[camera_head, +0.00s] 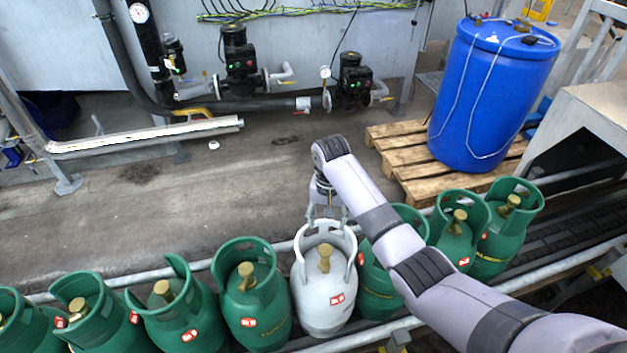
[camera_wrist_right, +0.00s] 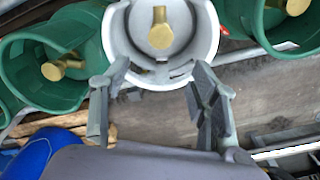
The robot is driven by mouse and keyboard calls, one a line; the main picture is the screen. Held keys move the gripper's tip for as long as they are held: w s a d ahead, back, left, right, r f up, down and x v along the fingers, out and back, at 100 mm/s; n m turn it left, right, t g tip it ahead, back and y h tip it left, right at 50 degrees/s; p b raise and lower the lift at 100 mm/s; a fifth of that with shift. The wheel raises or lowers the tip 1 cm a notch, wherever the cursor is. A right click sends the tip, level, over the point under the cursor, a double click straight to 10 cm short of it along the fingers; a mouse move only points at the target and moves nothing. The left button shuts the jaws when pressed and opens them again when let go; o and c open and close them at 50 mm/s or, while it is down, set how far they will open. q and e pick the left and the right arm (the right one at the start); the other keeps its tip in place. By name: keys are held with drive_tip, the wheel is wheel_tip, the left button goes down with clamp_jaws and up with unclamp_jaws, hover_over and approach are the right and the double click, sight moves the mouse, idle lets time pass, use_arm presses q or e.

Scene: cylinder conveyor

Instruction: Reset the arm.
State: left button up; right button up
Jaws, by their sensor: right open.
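My right gripper (camera_head: 327,212) is above the far rim of the white cylinder (camera_head: 319,285), which stands upright in the conveyor row. In the right wrist view, the open fingers of my right gripper (camera_wrist_right: 158,100) are spread at the near edge of the white cylinder's collar (camera_wrist_right: 202,45). The brass valve (camera_wrist_right: 160,30) shows inside the collar. I cannot tell whether a finger touches the collar. My right arm crosses the head view from the lower right and hides part of a green cylinder (camera_head: 378,290). My left gripper is not in view.
Several green cylinders (camera_head: 255,310) stand on both sides of the white one, between the conveyor's rails (camera_head: 565,174). A blue drum (camera_head: 490,95) stands on a wooden pallet (camera_head: 405,158) behind. Pipes and valves (camera_head: 240,65) line the back wall.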

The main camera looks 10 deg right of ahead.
drive_tip(key=s+f+n+t, duration=0.15)
drive_tip(key=s+f, duration=0.25)
drive_tip(key=s, duration=0.5)
drive_tip(key=s+f+n, duration=0.3)
drive_tip(key=s, duration=0.6)
drive_tip(key=s+d+r+n+t, duration=0.15)
drive_tip(key=s+r, duration=0.25)
drive_tip(key=s, duration=0.4)
drive_tip(key=s+d+r+n+t, duration=0.1)
drive_tip(key=s+d+r, duration=0.15)
drive_tip(key=s, duration=0.45)
wheel_tip(320, 180, down, 26)
drive_tip(key=s+g+b, duration=0.1)
drive_tip(key=g+b, duration=0.1)
drive_tip(key=b, duration=0.1)
drive_tip(key=s+d+f+g+b, duration=0.1)
drive_tip(key=s+d+f+b, duration=0.1)
drive_tip(key=s+f, duration=1.5)
wheel_tip(320, 180, down, 4)
drive_tip(key=shift+s+n, duration=0.35)
drive_tip(key=shift+n, duration=0.05)
